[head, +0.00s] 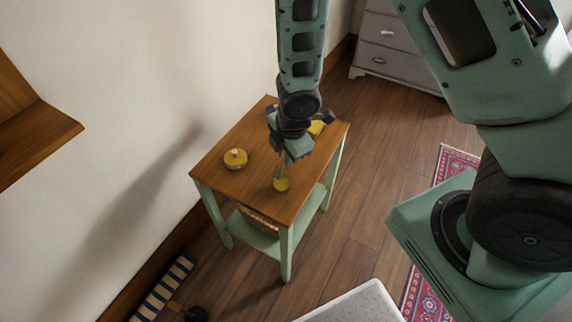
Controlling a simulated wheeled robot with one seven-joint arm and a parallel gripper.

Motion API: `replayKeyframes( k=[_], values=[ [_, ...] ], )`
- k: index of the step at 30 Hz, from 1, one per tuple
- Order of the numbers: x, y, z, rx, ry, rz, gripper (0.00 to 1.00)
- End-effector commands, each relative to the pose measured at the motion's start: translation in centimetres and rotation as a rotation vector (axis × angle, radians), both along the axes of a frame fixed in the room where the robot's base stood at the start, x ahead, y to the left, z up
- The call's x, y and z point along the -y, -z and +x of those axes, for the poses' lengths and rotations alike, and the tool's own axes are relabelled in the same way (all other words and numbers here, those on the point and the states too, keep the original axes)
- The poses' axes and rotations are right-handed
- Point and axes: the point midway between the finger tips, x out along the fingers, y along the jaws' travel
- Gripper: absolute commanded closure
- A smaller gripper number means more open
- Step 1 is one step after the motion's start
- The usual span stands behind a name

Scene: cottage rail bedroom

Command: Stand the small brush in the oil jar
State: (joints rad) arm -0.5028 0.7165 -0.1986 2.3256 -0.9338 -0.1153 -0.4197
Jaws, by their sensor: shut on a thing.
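A small glass jar with yellow oil in its lower part (281,184) stands on the wooden top of a small table, near its front edge. My gripper (288,153) points down just above the jar. It is shut on a slim thing, which I take to be the small brush; the fingers mostly hide it. A thin pale shape runs down from the fingertips toward the jar. I cannot tell how far, if at all, the brush is inside the jar or whether it touches the glass.
The table (225,183) has pale green legs and a lower shelf holding a basket (262,219). A round yellow lidded pot (236,158) stands left of the jar. Another yellow thing (316,128) is partly hidden behind my gripper. A wall is at left, a grey drawer chest (395,45) behind.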

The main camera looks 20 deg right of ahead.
Motion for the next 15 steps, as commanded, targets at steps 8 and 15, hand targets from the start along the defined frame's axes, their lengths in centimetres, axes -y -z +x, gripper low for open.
replayKeyframes(
  k=[8, 15],
  values=[
    [0.0, 3.0, 0.0, 0.000, 0.000, -0.001, 1.00],
    [0.0, 2.9, 0.0, 0.000, 0.000, 0.000, 0.68]
  ],
)
